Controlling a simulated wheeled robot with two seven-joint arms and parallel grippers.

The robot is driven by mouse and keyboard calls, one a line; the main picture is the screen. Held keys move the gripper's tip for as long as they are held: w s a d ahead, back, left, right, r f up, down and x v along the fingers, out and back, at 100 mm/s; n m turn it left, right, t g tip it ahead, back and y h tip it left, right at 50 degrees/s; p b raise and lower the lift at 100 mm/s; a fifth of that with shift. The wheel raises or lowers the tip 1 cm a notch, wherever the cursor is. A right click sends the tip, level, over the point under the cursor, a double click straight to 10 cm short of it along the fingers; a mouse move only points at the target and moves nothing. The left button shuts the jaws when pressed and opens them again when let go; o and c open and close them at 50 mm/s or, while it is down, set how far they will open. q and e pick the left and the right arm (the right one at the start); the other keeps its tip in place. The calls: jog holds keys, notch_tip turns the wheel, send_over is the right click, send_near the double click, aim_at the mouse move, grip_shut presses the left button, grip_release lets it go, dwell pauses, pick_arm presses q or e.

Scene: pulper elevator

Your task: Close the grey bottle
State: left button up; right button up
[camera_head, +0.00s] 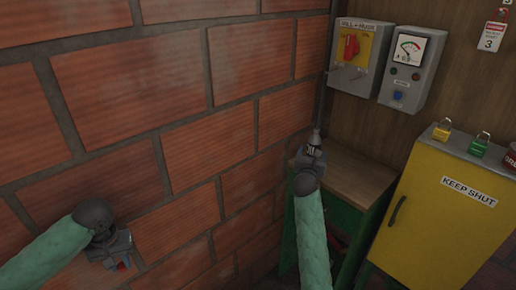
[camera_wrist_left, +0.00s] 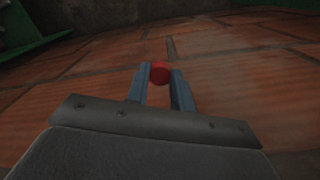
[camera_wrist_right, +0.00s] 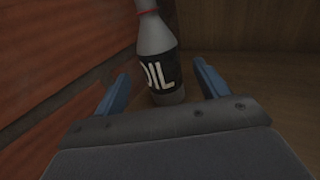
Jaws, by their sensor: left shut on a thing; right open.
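The grey bottle (camera_wrist_right: 157,45) stands upright with a black label reading OIL and a red ring on its neck. Its top is cut off in the right wrist view. In the head view the bottle (camera_head: 316,138) shows above my right gripper (camera_head: 311,154), at the wooden table's wall side. My right gripper (camera_wrist_right: 164,88) is open, a finger to each side of the bottle in the picture; I cannot tell if they touch it. My left gripper (camera_head: 121,265) is low by the brick wall, far left of the bottle. It is shut on a small red cap (camera_wrist_left: 160,72).
The wooden-topped table (camera_head: 350,181) has green legs and bare room right of the bottle. The brick wall (camera_head: 160,130) runs close along the left. A yellow cabinet (camera_head: 432,225) with padlocks on top stands right; control boxes (camera_head: 362,57) hang behind.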

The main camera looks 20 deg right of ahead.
aim_at(122, 266)
pick_arm(q)
jog(key=shift+f, duration=0.25)
pick_arm(e)
jog(key=shift+x, duration=0.8)
pick_arm(q)
jog(key=shift+f, duration=0.1)
pick_arm(e)
jog(key=shift+d, duration=0.1)
pick_arm(q)
notch_tip(122, 266, down, 2)
jog(key=b, duration=0.2)
jog(key=shift+f+b, duration=0.2)
jog(key=shift+b, duration=0.15)
pick_arm(e)
jog(key=x, duration=0.4)
jog(key=shift+w+d+f, duration=0.1)
jog(key=shift+w+f, duration=0.1)
jog(key=shift+w, duration=0.05)
jog(key=shift+w+d, duration=0.2)
jog(key=shift+w, duration=0.1)
jog(key=shift+r, duration=0.1)
jog(key=shift+s, duration=0.1)
jog(key=c, duration=1.2)
pick_arm(q)
jog(key=shift+r, duration=0.1)
pick_arm(e)
jog(key=shift+r, duration=0.15)
